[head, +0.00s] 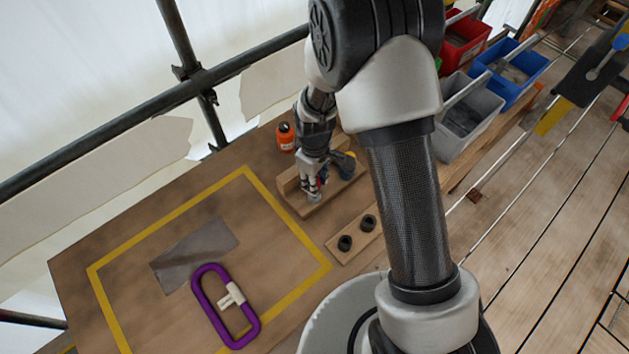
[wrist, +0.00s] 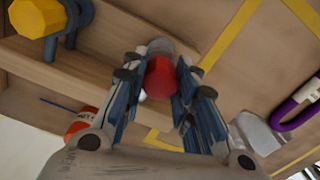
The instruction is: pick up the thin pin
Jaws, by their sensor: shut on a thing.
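My gripper (wrist: 163,75) is shut on a pin with a round red end (wrist: 161,77) and a grey part behind it. I take this as the thin pin; its shaft is mostly hidden by the fingers. In the head view my gripper (head: 313,193) points down at the wooden rack (head: 303,208), with a small bit of red at its fingers. I cannot tell whether the pin is clear of the rack. A thicker piece with a yellow end and blue body (wrist: 40,18) rests on the rack; it also shows in the head view (head: 345,164).
A wooden block with two black sockets (head: 368,223) lies right of the rack. An orange bottle (head: 285,137) stands behind. A purple loop (head: 212,312) and a grey sheet (head: 195,255) lie inside the yellow tape outline. Red, blue and grey bins (head: 465,125) stand at upper right.

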